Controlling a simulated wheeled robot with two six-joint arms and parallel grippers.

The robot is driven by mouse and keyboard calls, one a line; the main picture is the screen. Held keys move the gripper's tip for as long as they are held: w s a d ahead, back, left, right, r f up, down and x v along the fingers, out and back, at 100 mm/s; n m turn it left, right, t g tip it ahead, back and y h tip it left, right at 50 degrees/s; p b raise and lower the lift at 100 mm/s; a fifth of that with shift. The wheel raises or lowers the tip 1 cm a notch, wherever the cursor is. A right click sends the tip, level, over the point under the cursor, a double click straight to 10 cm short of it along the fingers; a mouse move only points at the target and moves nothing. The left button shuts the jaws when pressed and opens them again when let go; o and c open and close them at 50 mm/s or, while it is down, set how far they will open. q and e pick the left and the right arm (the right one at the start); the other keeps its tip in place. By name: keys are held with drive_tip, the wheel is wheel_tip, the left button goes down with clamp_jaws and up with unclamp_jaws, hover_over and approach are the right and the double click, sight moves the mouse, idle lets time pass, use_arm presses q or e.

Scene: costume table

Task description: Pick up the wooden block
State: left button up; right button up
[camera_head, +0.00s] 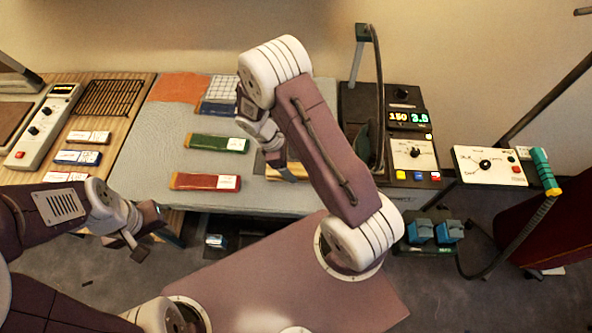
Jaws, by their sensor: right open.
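A light wooden block (272,173) lies on the grey table mat, mostly hidden behind my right arm and gripper; only parts of its tan surface show. My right gripper (279,160) is open, pointing down just above or at the block; I cannot tell whether it touches it. My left gripper (155,243) is open and empty, low by the table's front edge, left of the block.
A green block (215,143) and a red block (205,181) lie left of the wooden block. Several labelled blocks and a control box (42,125) stand far left. A black device with a display (407,117) stands right. The mat (150,150) has free room at left.

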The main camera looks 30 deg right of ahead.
sight(296, 168)
drive_tip(key=x, duration=0.3)
drive_tip(key=shift+d+f, duration=0.25)
drive_tip(key=shift+f, duration=0.1)
clamp_jaws()
drive_tip(key=shift+r, duration=0.15)
